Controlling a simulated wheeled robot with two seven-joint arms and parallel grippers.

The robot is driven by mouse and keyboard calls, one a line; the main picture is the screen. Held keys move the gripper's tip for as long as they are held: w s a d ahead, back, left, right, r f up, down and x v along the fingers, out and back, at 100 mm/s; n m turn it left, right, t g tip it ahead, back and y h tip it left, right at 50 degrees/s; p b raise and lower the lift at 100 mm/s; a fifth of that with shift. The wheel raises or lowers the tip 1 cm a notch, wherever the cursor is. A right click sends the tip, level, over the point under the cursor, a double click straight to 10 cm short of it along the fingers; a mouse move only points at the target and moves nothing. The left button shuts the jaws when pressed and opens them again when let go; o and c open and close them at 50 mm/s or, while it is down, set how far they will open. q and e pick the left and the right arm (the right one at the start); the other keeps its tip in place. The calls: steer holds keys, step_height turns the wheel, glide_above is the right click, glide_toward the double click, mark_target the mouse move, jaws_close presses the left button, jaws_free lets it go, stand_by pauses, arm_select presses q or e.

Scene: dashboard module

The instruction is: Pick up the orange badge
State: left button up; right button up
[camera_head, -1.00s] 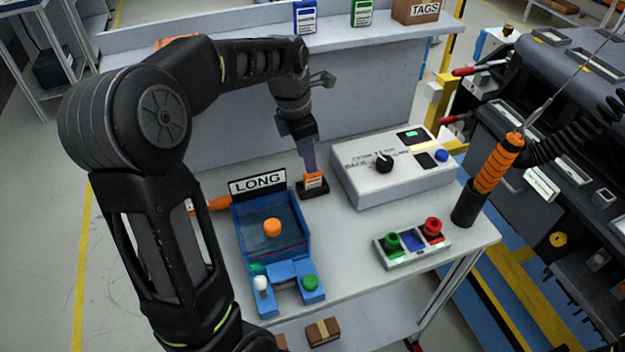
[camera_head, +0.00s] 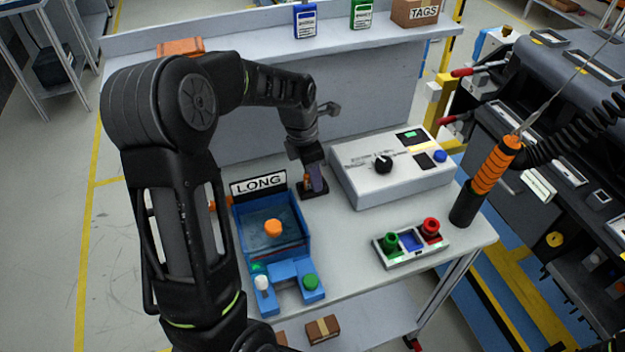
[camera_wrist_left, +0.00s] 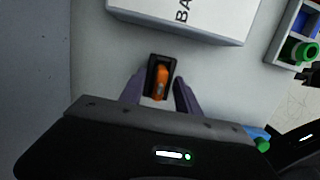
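The orange badge (camera_wrist_left: 160,80) stands in a small black holder (camera_wrist_left: 151,68) on the table, behind the blue tray and left of the white box. In the head view the badge (camera_head: 309,184) is mostly hidden by the gripper, above its holder (camera_head: 318,194). My left gripper (camera_wrist_left: 158,92) is open, its two purple fingers on either side of the badge with gaps showing. In the head view the left gripper (camera_head: 314,184) points down at the holder.
A white box with a knob (camera_head: 398,188) is close on the right. A tray with green and red parts (camera_head: 412,258) lies front right. The back panel (camera_head: 375,95) rises behind.

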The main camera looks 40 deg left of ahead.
arm_select(q)
steer(key=shift+c, duration=0.2)
stand_by(0.4)
jaws_close()
stand_by(0.4)
